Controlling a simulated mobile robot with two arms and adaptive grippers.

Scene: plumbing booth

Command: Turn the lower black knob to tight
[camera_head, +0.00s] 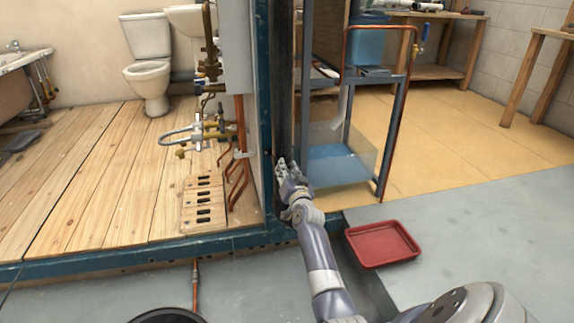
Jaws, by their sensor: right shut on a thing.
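My right gripper (283,165) reaches forward to the dark upright panel (284,90) beside the blue post. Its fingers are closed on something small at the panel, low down. The fingers and hand hide what they hold, and I cannot make out a black knob in this view. Whether the held thing is the lower black knob, and how far it is turned, cannot be seen. My left gripper is not in view.
A blue metal post (263,130) stands just left of the gripper. A blue-framed cart (340,170) stands close on its right. A red tray (382,244) lies on the grey floor. Brass valves and pipes (205,130) are left, above a wooden floor.

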